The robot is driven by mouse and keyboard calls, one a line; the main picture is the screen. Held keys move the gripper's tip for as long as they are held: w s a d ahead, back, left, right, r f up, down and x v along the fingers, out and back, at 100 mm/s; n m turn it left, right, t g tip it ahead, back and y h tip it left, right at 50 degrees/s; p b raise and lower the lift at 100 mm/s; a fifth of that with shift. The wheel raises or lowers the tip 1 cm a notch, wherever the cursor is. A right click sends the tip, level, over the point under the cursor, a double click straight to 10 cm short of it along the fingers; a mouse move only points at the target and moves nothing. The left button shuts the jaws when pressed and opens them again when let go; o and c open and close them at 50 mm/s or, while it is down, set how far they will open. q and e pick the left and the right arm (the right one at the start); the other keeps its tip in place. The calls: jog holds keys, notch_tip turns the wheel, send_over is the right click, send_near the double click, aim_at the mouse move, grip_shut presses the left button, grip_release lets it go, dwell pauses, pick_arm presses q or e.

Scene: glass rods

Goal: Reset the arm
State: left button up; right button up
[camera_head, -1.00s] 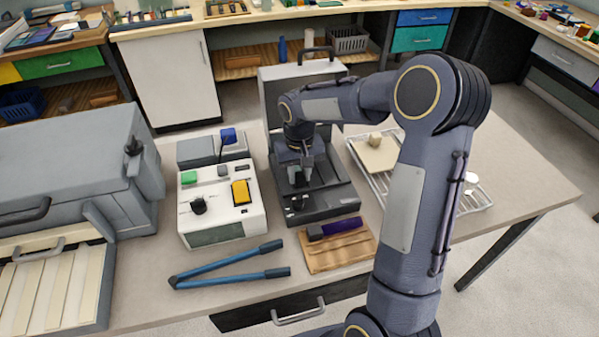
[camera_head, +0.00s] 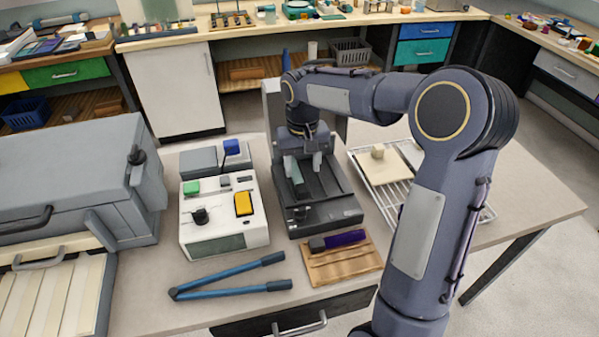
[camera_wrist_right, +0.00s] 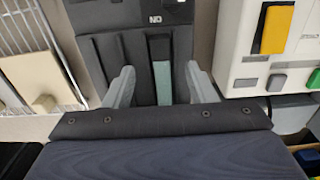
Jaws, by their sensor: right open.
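My right gripper (camera_head: 305,168) is open above the dark machine (camera_head: 338,212) in the middle of the table. In the right wrist view, its two pale grey fingers (camera_wrist_right: 160,88) stand apart on either side of the machine's central channel. A pale green strip (camera_wrist_right: 162,82) shows in that channel between the fingers. I cannot tell its height or whether it is glass, but neither finger touches it in the picture. My right arm hides much of the machine's back. My left gripper is not in view.
A white control box (camera_head: 222,238) with green and yellow buttons stands left of the machine. Blue long-handled pliers (camera_head: 230,290) and a wooden block (camera_head: 340,265) with a purple-handled tool lie in front. A wire rack (camera_head: 380,205) is at right, a large grey furnace (camera_head: 70,175) at left.

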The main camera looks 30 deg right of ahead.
jog(key=shift+s+r, duration=0.15)
jog(key=shift+r, duration=0.3)
jog(key=s+a+r+t+y, duration=0.1)
jog(key=s+r+t, duration=0.1)
jog(key=s, duration=0.5)
jog(key=s+a+r+t+y, duration=0.1)
jog(key=s+a+r, duration=0.15)
jog(key=s, duration=0.45)
jog(key=s+a+f+n+t+y, duration=0.1)
jog(key=s+a+f+t, duration=0.1)
jog(key=s, duration=0.8)
jog(key=shift+s+a+f+t+y, duration=0.15)
jog(key=shift+a+f+t+y, duration=0.25)
jog(key=shift+a, duration=0.8)
